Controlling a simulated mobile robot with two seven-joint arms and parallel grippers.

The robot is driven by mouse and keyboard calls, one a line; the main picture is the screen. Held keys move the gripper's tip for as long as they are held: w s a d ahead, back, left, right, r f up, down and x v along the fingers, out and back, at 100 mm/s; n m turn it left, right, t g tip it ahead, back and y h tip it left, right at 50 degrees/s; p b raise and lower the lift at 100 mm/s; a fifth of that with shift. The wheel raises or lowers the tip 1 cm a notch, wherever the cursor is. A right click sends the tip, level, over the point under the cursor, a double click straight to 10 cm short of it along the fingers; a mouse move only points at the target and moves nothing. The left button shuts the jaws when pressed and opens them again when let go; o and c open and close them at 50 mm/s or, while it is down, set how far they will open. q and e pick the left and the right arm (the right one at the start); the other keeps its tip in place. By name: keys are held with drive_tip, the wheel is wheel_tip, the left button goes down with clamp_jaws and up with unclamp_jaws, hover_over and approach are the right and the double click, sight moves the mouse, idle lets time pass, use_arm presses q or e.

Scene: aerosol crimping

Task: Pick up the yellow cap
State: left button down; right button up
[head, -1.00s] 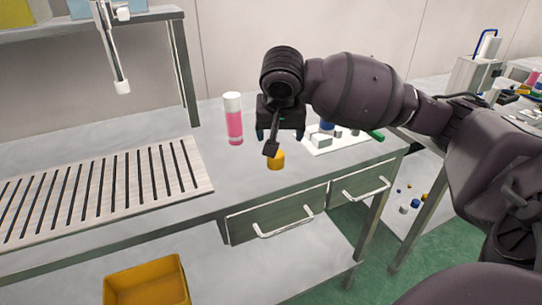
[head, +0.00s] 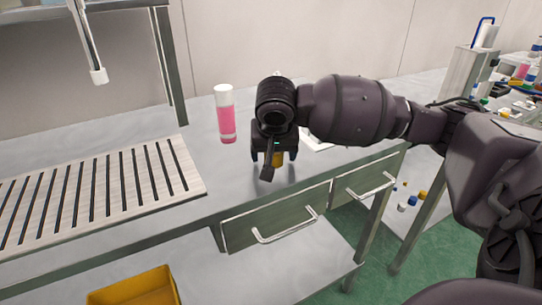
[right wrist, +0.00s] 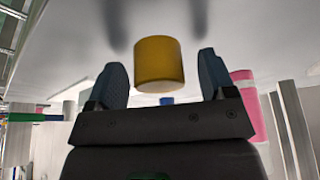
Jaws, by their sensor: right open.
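The yellow cap (head: 277,158) stands on the grey bench top near its front edge, partly hidden behind my right gripper in the head view. My right gripper (head: 279,168) is open and points down over it. In the right wrist view the yellow cap (right wrist: 159,64) sits between the two fingers of the right gripper (right wrist: 160,80), with a gap on each side, so neither finger touches it. My left gripper does not show.
A pink bottle with a white top (head: 225,114) stands left of the gripper. A slotted board (head: 95,190) lies further left. A white tray (head: 318,145) is partly hidden behind my arm. A yellow bin (head: 135,289) is below on the lower shelf.

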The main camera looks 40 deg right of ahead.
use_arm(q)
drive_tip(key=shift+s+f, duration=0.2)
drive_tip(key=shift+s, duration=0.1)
use_arm(e)
drive_tip(key=shift+r, duration=0.1)
drive_tip(key=c, duration=1)
